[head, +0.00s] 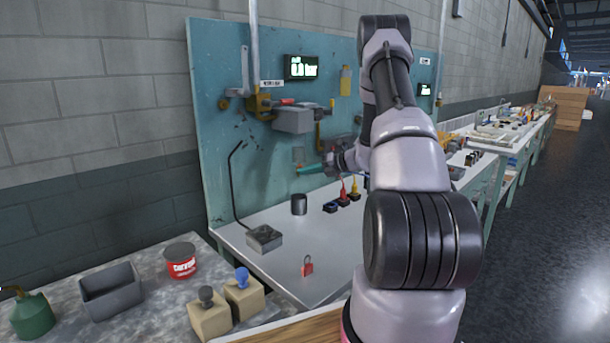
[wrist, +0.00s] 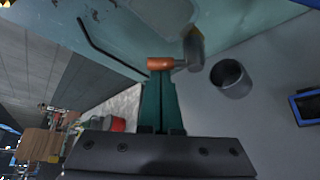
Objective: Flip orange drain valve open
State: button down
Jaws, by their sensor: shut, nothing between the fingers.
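The orange drain valve handle (wrist: 159,64) shows in the wrist view as a short orange bar. It joins a grey valve body (wrist: 194,49) to its right. My gripper (wrist: 159,76) has green fingers pressed together with nothing between them. Its tips are right at the lower edge of the orange handle in the picture; I cannot tell whether they touch. In the head view my gripper (head: 304,170) is low in front of the teal panel, and the valve there is too small and covered to make out clearly.
A dark cup (head: 299,205) stands on the white bench (head: 335,235) below; it also shows in the wrist view (wrist: 231,78). A lamp-like grey block with a bent rod (head: 264,238) and a red padlock (head: 307,267) stand nearby. The teal panel (head: 225,130) rises behind.

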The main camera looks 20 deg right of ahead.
jog(key=m+y, duration=0.1)
jog(key=m, duration=0.1)
jog(key=d+r+m+t+y, duration=0.1)
jog(key=m, duration=0.1)
jog(key=w+d+m+y, duration=0.1)
jog(key=m+y, duration=0.1)
jog(key=shift+d+r, duration=0.1)
jog(key=shift+r, duration=0.2)
jog(key=shift+m, duration=0.3)
dwell(0.5)
